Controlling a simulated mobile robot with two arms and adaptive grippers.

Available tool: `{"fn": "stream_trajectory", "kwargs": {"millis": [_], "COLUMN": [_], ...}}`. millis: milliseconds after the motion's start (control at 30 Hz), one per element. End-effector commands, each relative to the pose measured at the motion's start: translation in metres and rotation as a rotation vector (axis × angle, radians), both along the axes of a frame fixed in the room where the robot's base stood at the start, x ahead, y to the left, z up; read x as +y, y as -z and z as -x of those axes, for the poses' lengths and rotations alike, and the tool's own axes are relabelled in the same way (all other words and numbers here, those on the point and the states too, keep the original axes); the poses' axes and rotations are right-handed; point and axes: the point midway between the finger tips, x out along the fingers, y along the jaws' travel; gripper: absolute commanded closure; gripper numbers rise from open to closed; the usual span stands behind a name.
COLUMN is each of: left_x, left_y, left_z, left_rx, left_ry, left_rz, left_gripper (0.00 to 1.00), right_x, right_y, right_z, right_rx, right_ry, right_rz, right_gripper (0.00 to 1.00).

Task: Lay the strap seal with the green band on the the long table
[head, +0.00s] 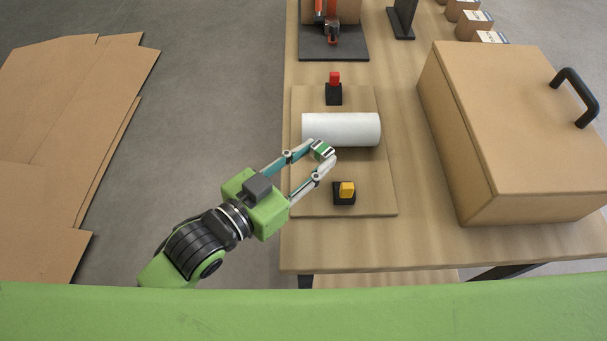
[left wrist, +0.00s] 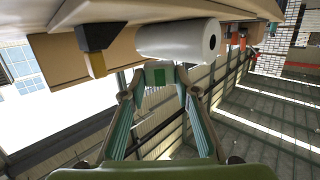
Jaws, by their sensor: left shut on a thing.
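My left gripper (head: 325,157) is shut on the strap seal with the green band (head: 321,150), a small pale piece. It holds the seal over the near left part of the long table (head: 415,235), beside the white roll. In the left wrist view the seal (left wrist: 159,76) sits between the fingertips (left wrist: 158,88), its green band facing the camera. The gap between the seal and the surface below cannot be judged. My right gripper is in neither view.
A wooden board (head: 380,195) carries the white roll (head: 345,129), a red-topped black block (head: 334,90) and a yellow-topped one (head: 344,193). A large brown box with a black handle (head: 510,120) fills the table's right side. Flat cardboard (head: 60,120) lies on the floor at left.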

Motion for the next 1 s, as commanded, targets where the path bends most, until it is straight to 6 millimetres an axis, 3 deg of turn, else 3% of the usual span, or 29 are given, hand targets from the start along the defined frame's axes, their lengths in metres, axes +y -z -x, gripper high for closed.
{"fn": "stream_trajectory", "kwargs": {"millis": [267, 467, 867, 900, 933, 1000], "left_x": [0.018, 0.017, 0.017, 0.017, 0.017, 0.017], "left_y": [0.024, 0.049, 0.055, 0.055, 0.054, 0.054], "left_z": [0.007, 0.007, 0.007, 0.007, 0.007, 0.007], "left_rx": [0.002, 0.001, -0.001, -0.001, -0.001, -0.001], "left_ry": [0.000, 0.000, 0.000, 0.000, 0.000, 0.000], "left_rz": [-0.002, 0.001, 0.001, 0.001, 0.001, 0.001], "left_gripper": [0.93, 0.93, 0.93, 0.66, 0.59, 0.55], "right_x": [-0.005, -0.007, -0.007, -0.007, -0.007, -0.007], "right_y": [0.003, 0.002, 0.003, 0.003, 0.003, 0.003], "right_z": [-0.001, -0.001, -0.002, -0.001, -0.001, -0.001], "right_rx": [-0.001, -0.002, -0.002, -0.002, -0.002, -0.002], "right_ry": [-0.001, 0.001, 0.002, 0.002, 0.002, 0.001], "right_rz": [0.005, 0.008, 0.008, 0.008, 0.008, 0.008], "right_gripper": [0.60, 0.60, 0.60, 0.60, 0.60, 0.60]}}
